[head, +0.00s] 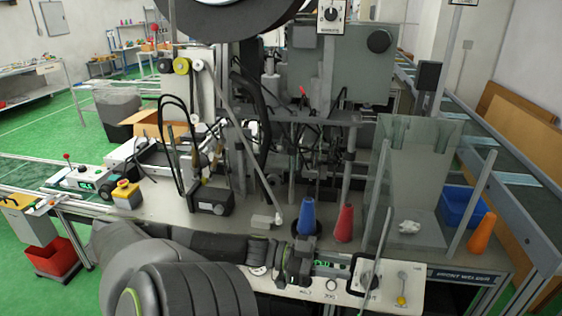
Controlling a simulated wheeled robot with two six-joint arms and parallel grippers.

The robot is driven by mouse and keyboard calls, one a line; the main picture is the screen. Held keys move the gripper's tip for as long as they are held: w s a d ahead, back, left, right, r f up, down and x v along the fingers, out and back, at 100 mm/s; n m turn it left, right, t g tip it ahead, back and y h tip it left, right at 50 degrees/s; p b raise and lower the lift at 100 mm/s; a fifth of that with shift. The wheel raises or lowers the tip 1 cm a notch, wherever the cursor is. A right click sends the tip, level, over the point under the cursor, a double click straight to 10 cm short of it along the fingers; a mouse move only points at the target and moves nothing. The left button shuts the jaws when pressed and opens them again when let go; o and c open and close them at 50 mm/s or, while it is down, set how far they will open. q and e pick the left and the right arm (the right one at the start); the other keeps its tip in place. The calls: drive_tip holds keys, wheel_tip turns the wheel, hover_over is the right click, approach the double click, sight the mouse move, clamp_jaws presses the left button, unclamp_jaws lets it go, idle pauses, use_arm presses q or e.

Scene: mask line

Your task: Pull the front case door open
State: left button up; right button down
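A clear-panelled case (412,172) stands on the right part of the machine bench, with grey edge posts and a small whitish object inside. I cannot tell which panel is the front door. A slim upright bar (379,242) stands at the case's front left and may be its handle. My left arm reaches in from the lower left along the bench front. My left gripper (303,262) is at the front edge, left of the case and apart from it. Its fingers are dark and small, so their opening is unclear. My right gripper is out of view.
A blue cone (307,217) and a red cone (344,224) stand just behind my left gripper. An orange cone (482,233) and a blue bin (461,207) are at the right. A control panel (400,288) with a switch lies in front of the case. Machinery fills the middle.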

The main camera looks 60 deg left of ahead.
use_arm(q)
drive_tip(key=v, duration=1.4)
drive_tip(key=shift+p, duration=0.4)
drive_tip(key=shift+s+a, duration=0.1)
drive_tip(key=shift+s, duration=0.05)
